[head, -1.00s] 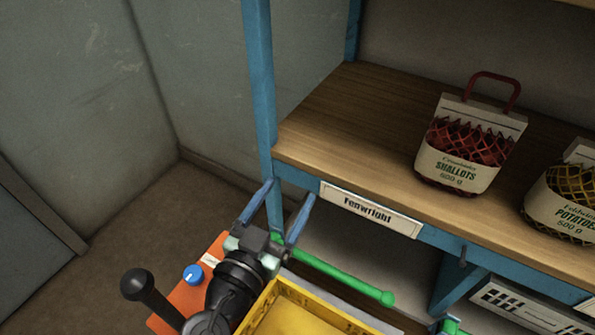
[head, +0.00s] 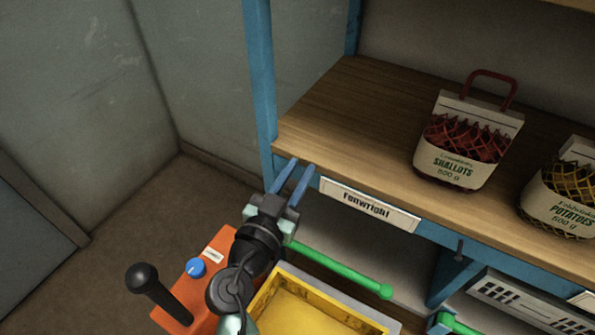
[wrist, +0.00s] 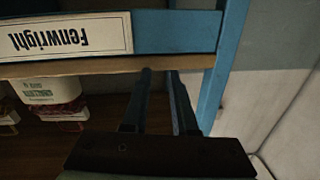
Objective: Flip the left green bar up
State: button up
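The left green bar (head: 340,268) runs slantwise below the shelf's front edge, under the Fenwright label (head: 368,205). Its left end is hidden behind my gripper and its right end has a round knob. My gripper (head: 302,164) is above the bar's left end, with its fingertips close to the blue shelf edge beside the label. The fingers are narrowed but a gap shows between them, with nothing held. In the wrist view my gripper (wrist: 159,71) points toward the shelf edge; the bar is not visible there.
A second green bar (head: 455,325) shows at the bottom right. A yellow tray (head: 300,310) and an orange panel with a blue knob (head: 195,268) lie below. A shallots sack (head: 462,150) and a potatoes sack (head: 562,200) stand on the wooden shelf (head: 340,120). A blue post (head: 260,80) rises at left.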

grip_shut()
dwell(0.8)
jog(key=o, duration=0.9)
grip_release()
jog(key=b+v, duration=0.3)
jog(key=v, duration=1)
